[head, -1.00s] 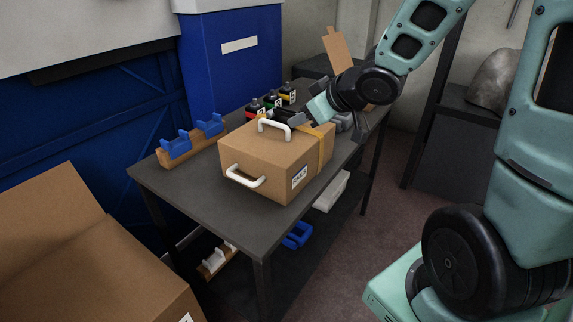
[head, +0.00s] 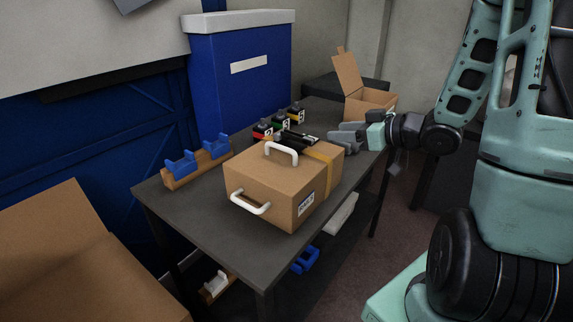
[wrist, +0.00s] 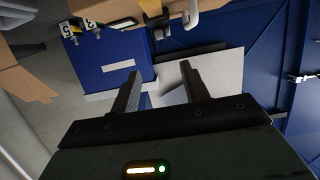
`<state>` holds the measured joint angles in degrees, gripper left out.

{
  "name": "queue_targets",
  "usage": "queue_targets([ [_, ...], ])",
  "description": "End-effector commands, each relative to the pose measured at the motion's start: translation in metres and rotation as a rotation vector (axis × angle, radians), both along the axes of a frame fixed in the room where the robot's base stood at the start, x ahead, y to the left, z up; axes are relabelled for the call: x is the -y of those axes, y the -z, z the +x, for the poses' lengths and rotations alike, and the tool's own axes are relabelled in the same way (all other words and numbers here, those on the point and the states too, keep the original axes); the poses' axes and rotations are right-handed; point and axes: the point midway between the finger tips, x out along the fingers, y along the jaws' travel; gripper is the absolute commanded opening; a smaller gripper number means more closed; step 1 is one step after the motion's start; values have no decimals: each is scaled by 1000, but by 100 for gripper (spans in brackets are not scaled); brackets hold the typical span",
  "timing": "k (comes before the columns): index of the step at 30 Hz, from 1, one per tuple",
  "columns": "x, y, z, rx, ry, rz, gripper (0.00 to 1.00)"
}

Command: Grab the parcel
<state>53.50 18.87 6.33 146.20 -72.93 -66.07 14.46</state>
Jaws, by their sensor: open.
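The parcel is a closed cardboard box (head: 262,200) with a yellow strap, a white label on its right side, and two white handles, one on top (head: 282,150) and one on the front (head: 250,205). It stands on the dark table. My gripper (head: 347,136) is open and empty, beyond the parcel and to its right, apart from it. In the wrist view my two fingers (wrist: 162,82) are spread with nothing between them. A white handle (wrist: 191,14) shows at the top edge there; most of the parcel is out of that view.
A rack with blue holders (head: 195,163) is at the table's left. An open carton (head: 368,103) stands at the far end, near a tall blue bin (head: 245,95). A large open box (head: 80,265) is front left.

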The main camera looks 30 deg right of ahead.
Motion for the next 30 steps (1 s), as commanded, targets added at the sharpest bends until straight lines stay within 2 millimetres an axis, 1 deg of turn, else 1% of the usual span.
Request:
queue_targets([
  [1, -2, -5, 2, -5, -2, 5, 45],
  [4, -5, -2, 6, -7, 0, 3, 45],
  [6, -11, 9, 21, -5, -4, -2, 45],
  [12, -23, 20, 55, -3, -3, -3, 45],
  [15, -26, 24, 66, -4, 0, -3, 45],
  [20, -29, 27, 73, -4, 1, -3, 45],
  [23, -33, 33, 81, -5, -1, -1, 45],
  [27, -42, 45, 98, -6, 0, 0, 45],
  [30, -45, 47, 109, -5, 1, -3, 45],
])
